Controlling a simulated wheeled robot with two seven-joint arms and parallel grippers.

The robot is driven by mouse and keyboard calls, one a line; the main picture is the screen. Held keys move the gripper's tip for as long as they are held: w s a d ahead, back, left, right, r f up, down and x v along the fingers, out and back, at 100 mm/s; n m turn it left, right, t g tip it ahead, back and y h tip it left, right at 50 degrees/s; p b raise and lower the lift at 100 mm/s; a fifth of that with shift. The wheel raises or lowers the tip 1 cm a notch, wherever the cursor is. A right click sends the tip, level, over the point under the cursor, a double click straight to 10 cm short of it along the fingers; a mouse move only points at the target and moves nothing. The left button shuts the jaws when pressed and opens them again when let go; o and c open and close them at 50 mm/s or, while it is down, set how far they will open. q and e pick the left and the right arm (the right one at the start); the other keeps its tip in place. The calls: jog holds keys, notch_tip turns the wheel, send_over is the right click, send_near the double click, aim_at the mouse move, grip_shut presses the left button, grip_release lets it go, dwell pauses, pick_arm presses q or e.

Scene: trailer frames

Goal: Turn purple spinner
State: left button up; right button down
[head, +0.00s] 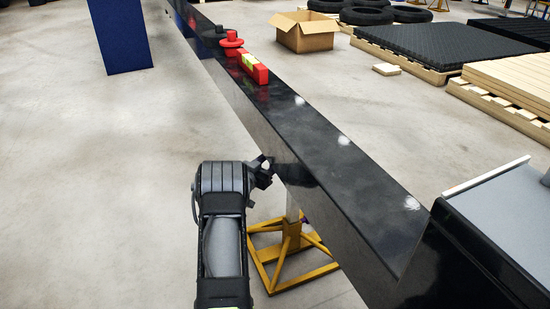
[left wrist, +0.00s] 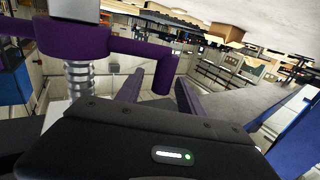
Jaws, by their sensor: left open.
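The purple spinner (left wrist: 85,40) shows large in the left wrist view, with a thick body above a silver threaded rod (left wrist: 78,78). Its arm runs right and ends in a bent purple handle (left wrist: 162,72). My left gripper (left wrist: 158,88) is open, and the handle's end appears between its two fingers; I cannot tell if they touch it. In the head view my left gripper (head: 266,170) is beside the near side of the black beam (head: 335,185), above a yellow stand (head: 290,262). The spinner is mostly hidden there. My right gripper is not in view.
A blue post (head: 122,38) stands at the upper left. A cardboard box (head: 304,33) and pallets (head: 495,92) lie beyond the beam. The floor left of the beam is clear.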

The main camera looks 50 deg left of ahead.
pick_arm(q)
jog(key=p+v, duration=0.2)
jog(key=v, duration=0.5)
dwell(0.5)
